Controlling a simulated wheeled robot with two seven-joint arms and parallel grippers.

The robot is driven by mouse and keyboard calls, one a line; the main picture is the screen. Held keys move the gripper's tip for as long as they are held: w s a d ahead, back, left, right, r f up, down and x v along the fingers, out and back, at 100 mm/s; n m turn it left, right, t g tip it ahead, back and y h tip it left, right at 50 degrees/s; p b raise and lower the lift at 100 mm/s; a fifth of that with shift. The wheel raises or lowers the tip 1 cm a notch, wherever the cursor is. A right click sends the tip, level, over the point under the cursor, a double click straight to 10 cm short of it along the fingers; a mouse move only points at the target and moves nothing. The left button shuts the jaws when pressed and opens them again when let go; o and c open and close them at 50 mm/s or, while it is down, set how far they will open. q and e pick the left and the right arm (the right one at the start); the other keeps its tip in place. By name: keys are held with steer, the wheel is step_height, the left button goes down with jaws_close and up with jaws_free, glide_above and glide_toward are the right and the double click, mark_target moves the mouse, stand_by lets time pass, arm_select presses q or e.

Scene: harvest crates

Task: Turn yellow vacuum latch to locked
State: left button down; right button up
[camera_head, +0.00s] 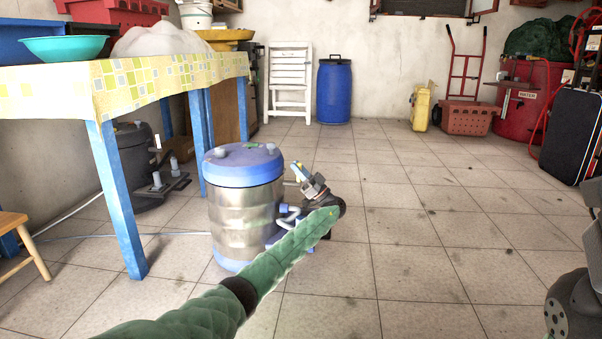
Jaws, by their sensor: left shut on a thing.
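The vacuum (243,215) stands on the tiled floor, with a blue lid, a shiny metal drum and blue fittings low on its right side. My left arm reaches in from the bottom of the view. My left gripper (298,174) is at the upper right side of the vacuum, just below lid height. It is shut on the small yellow latch (297,166), which is mostly covered by the fingers. The latch's exact angle cannot be told.
A table (110,160) with blue legs and a patterned cloth stands left of the vacuum. A dark canister (132,150) is under it. A blue barrel (334,90), a white folding chair (289,80) and a red crate (467,119) are at the back. Floor to the right is clear.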

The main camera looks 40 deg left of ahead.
arm_select(q)
steer(key=shift+s+d+f+n+g, duration=0.1)
steer(key=shift+s+d+n+g, duration=0.1)
steer(key=shift+n+g, duration=0.5)
steer(key=c, duration=1.3)
jaws_free()
steer(key=shift+w, duration=0.1)
steer(key=shift+c, duration=0.2)
steer(key=shift+w+d+f+p, duration=0.15)
steer(key=shift+d+f+p, duration=0.15)
steer(key=shift+p, duration=0.1)
steer(key=p+v, duration=0.2)
steer(key=v, duration=0.5)
steer(key=shift+p, duration=0.4)
